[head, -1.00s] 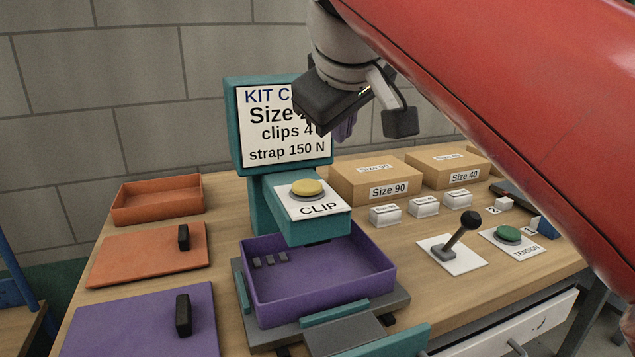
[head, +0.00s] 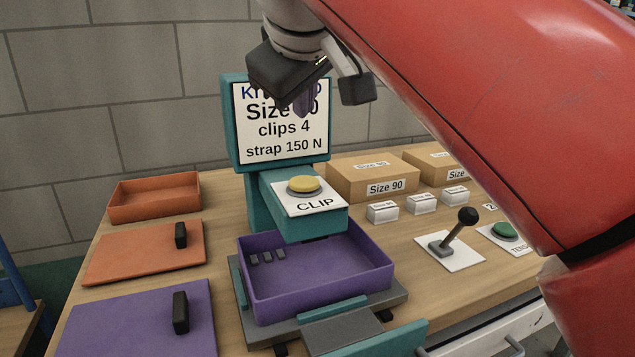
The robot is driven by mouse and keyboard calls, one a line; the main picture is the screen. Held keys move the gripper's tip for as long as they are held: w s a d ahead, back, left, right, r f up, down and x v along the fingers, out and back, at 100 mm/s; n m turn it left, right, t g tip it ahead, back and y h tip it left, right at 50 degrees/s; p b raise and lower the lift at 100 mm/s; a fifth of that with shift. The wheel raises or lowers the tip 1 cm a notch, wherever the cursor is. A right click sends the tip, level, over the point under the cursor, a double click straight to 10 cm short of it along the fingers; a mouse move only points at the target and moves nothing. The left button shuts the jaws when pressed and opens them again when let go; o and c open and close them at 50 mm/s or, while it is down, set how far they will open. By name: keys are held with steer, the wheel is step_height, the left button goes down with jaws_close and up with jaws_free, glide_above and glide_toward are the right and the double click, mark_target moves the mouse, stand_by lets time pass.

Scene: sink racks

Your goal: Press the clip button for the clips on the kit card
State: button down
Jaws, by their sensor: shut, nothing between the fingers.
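The yellow clip button (head: 304,186) sits on a teal arm above a white label reading CLIP (head: 312,204). The kit card (head: 282,140) stands behind it on a teal panel and reads "clips 4" and "strap 150 N"; its upper lines are partly covered by my gripper. My gripper (head: 304,108) is shut and empty, pointing down in front of the card, above the button and apart from it.
Size 90 box (head: 372,176) and small white boxes stand at the right. A black-knobbed lever (head: 457,232) and green tension button (head: 505,231) are right of the tray. An orange tray (head: 155,197), an orange lid (head: 140,252) and a purple lid (head: 140,318) lie at the left.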

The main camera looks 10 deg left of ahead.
mark_target(305, 184)
step_height(305, 184, down, 8)
steer(key=b, duration=0.6)
steer(key=shift+r+b, duration=0.25)
steer(key=shift+b, duration=0.1)
stand_by(1.3)
steer(key=shift+f, duration=0.4)
steer(key=shift+f+b, duration=0.55)
stand_by(0.8)
steer(key=shift+r, duration=0.15)
steer(key=shift+r+p, duration=0.8)
steer(key=shift+p, duration=0.25)
step_height(305, 184, up, 5)
steer(key=p, duration=0.5)
steer(key=shift+r, duration=0.1)
